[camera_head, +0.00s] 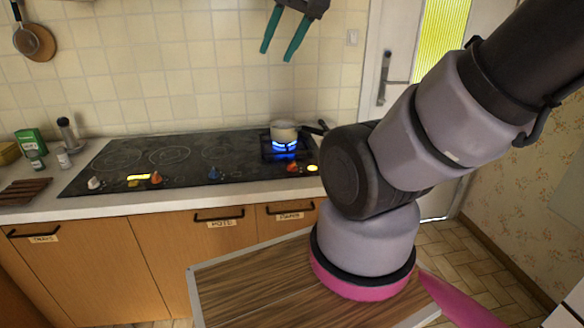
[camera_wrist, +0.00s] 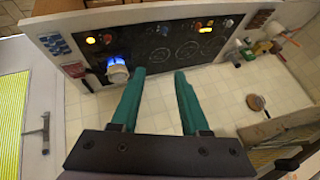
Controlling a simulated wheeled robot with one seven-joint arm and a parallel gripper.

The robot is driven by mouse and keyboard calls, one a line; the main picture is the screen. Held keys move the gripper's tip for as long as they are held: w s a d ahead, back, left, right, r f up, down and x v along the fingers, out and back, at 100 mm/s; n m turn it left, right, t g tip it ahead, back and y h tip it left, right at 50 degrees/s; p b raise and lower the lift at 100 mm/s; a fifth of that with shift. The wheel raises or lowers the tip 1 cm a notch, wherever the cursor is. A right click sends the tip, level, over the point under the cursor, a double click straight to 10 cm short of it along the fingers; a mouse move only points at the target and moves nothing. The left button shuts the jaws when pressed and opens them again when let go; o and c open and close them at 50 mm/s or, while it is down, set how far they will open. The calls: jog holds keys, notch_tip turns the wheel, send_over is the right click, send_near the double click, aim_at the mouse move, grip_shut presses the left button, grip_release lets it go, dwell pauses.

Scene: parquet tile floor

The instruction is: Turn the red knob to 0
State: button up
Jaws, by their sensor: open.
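The red knob (camera_head: 292,168) is at the front right of the black stove top (camera_head: 120,172), below the lit burner; it also shows in the wrist view (camera_wrist: 107,38). Its marking is too small to read. A small pot (camera_head: 284,132) stands on the burner over a blue flame (camera_head: 285,146). My gripper (camera_head: 276,55) has teal fingers and is open and empty. It hangs in the air well above the stove, in front of the tiled wall, apart from the knob. In the wrist view its fingers (camera_wrist: 159,72) are spread with nothing between them.
A bright yellow spot (camera_head: 312,168) lies right of the red knob. A blue knob (camera_head: 214,173), an orange knob (camera_head: 156,178) and a white knob (camera_head: 95,183) line the stove front to the left. A wooden surface (camera_head: 250,285) is in the foreground. Pans (camera_head: 38,42) hang at left.

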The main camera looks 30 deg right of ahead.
jog(key=m+g+h, duration=0.2)
jog(key=m+g, duration=0.5)
send_over(292, 163)
notch_tip(292, 163, down, 31)
notch_tip(292, 163, down, 11)
jog(key=shift+r, duration=0.2)
grip_shut()
